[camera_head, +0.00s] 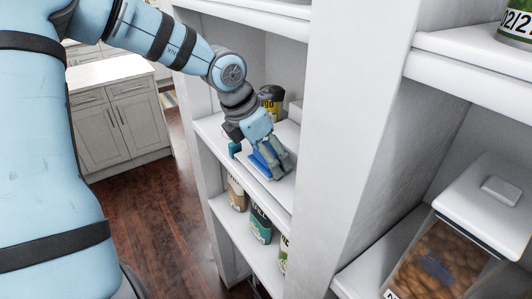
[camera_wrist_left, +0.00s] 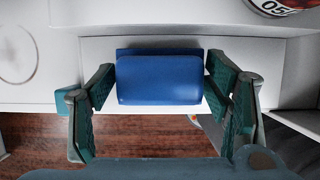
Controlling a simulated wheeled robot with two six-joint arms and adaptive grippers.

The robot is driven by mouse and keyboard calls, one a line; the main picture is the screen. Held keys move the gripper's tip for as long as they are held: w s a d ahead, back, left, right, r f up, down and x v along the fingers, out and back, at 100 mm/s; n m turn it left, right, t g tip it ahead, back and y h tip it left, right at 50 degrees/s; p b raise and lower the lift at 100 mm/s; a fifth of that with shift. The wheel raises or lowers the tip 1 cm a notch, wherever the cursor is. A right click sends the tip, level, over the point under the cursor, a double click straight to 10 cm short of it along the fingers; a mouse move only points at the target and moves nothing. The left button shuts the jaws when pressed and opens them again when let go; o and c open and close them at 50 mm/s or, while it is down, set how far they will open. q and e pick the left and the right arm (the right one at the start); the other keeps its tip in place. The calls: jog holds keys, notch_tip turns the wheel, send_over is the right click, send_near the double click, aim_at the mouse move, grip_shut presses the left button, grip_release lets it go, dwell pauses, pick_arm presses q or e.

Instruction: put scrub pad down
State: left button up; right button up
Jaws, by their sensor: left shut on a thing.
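The scrub pad is a blue block (camera_wrist_left: 160,80), seen in the left wrist view between the two fingers. My left gripper (camera_head: 272,162) is shut on it, with a finger at each side. In the head view the blue pad (camera_head: 260,163) shows partly behind the fingers, at the middle shelf (camera_head: 213,131) of the white unit. In the wrist view the pad is over or at the white shelf's front edge; I cannot tell whether it touches the shelf. My right gripper is not in view.
A dark can with a yellow label (camera_head: 270,103) stands behind the gripper on the shelf. Several containers, one green (camera_head: 260,224), stand on the shelf below. A white upright panel (camera_head: 345,130) is close on the right, with a lidded jar of brown contents (camera_head: 445,255) beyond.

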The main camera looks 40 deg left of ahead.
pick_arm(q)
jog(key=o, duration=1)
jog(key=shift+w+f, duration=0.2)
jog(key=shift+w, duration=0.05)
jog(key=shift+s+a, duration=0.1)
jog(key=shift+s, duration=0.05)
jog(key=shift+r+p, duration=0.4)
jog(key=shift+r, duration=0.2)
jog(key=v, duration=1.1)
jog(key=shift+r, duration=0.2)
jog(key=shift+s+f, duration=0.1)
jog(key=shift+s, duration=0.15)
